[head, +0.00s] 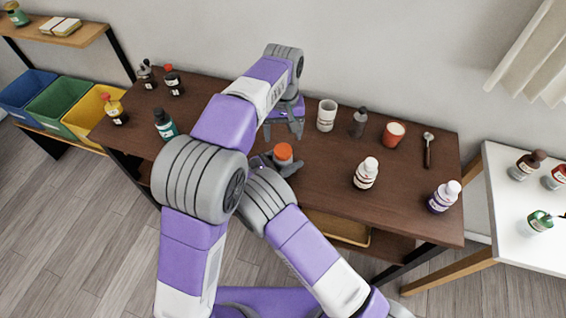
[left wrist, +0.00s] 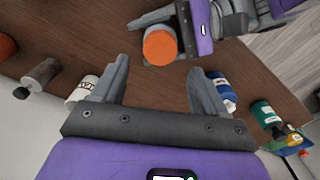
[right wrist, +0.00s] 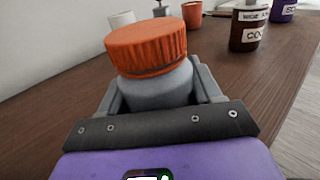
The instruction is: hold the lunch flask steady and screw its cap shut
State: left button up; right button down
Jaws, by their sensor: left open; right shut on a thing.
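The lunch flask is a grey container with a ridged orange cap (head: 283,152) on top, on the brown table. In the right wrist view its grey body (right wrist: 155,88) stands between my right gripper's fingers, and the orange cap (right wrist: 146,45) covers its mouth. How tightly the cap sits I cannot tell. My right gripper (head: 280,167) is shut on the flask body below the cap. My left gripper (head: 284,135) is open and empty, pointing down beside and above the flask. In the left wrist view the cap (left wrist: 162,48) lies beyond the open fingers (left wrist: 160,85), apart from them.
A white-capped bottle (head: 366,173) and a purple bottle (head: 443,197) stand nearer the front. A teal bottle (head: 165,124) stands left.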

aim_at(283, 150)
pick_arm(q)
notch_tip(283, 150, down, 6)
jog(key=shift+f, duration=0.25)
jog(key=shift+c, duration=0.4)
jog(key=c, duration=1)
jog(key=o, duration=1.2)
jog(key=shift+o, duration=0.2)
notch_tip(283, 150, up, 12)
pick_arm(e)
jog(key=shift+c, duration=0.7)
grip_release()
